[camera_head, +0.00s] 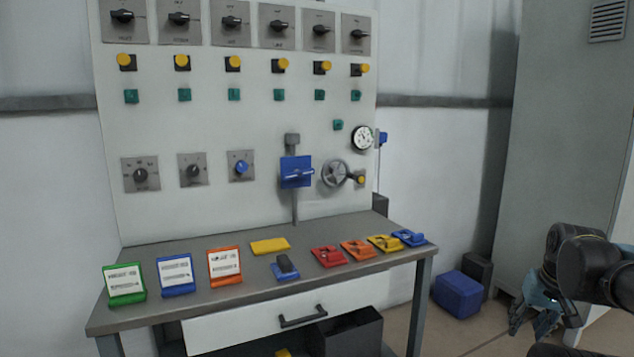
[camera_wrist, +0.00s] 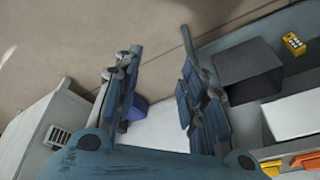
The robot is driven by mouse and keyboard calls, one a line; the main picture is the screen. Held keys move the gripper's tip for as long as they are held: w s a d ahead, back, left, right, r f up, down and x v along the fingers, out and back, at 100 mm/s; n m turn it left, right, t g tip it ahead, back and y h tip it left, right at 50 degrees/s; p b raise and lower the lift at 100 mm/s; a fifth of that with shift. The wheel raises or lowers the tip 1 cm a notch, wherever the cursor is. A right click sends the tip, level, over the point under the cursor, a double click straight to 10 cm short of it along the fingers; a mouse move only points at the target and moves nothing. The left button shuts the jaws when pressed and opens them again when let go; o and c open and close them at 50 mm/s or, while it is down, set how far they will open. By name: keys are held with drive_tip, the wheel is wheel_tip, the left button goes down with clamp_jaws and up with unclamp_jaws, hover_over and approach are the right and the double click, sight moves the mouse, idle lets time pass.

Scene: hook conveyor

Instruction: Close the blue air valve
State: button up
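The blue air valve (camera_head: 297,173) is a blue plate with a blue lever, mounted on a grey vertical pipe at the panel's lower middle. Its lever appears to lie roughly sideways across the plate. My gripper (camera_head: 543,312) is at the right in the head view, low and well away from the valve. In the wrist view, my gripper (camera_wrist: 160,58) has its two blue fingers spread apart with nothing between them. The valve cannot be made out in the wrist view.
A grey handwheel (camera_head: 335,174) and a round gauge (camera_head: 362,138) sit right of the valve. The workbench (camera_head: 205,257) below holds coloured cards and padlock-like items. A blue bin (camera_head: 458,293) stands on the floor. A grey cabinet (camera_head: 560,130) is at the right.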

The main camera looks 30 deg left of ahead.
drive_tip(key=w+a+r+n+t+y, duration=0.1)
drive_tip(key=w+a+r+y, duration=0.3)
drive_tip(key=a, duration=0.5)
drive_tip(key=w+a+r+n+t+y, duration=0.1)
drive_tip(key=w+a+r+t+y, duration=0.1)
drive_tip(key=w+a+r, duration=0.55)
drive_tip(key=w+a+r+m+t+y, duration=0.1)
drive_tip(key=a+r+y, duration=0.3)
drive_tip(key=a, duration=0.6)
drive_tip(key=a+r+m+t+y, duration=0.1)
drive_tip(key=a+r+m, duration=0.1)
drive_tip(key=a+r, duration=0.65)
drive_tip(key=w+a+r+m+t+y, duration=0.1)
drive_tip(key=a+r+y, duration=0.15)
drive_tip(key=a, duration=1.05)
drive_tip(key=m+t, duration=0.2)
drive_tip(key=m, duration=0.4)
approach(300, 174)
drive_tip(key=shift+h, duration=0.45)
drive_tip(key=x, duration=1)
drive_tip(key=shift+w+a+r, duration=0.15)
drive_tip(key=shift+a+r, duration=0.05)
drive_tip(key=shift+a, duration=0.25)
clamp_jaws()
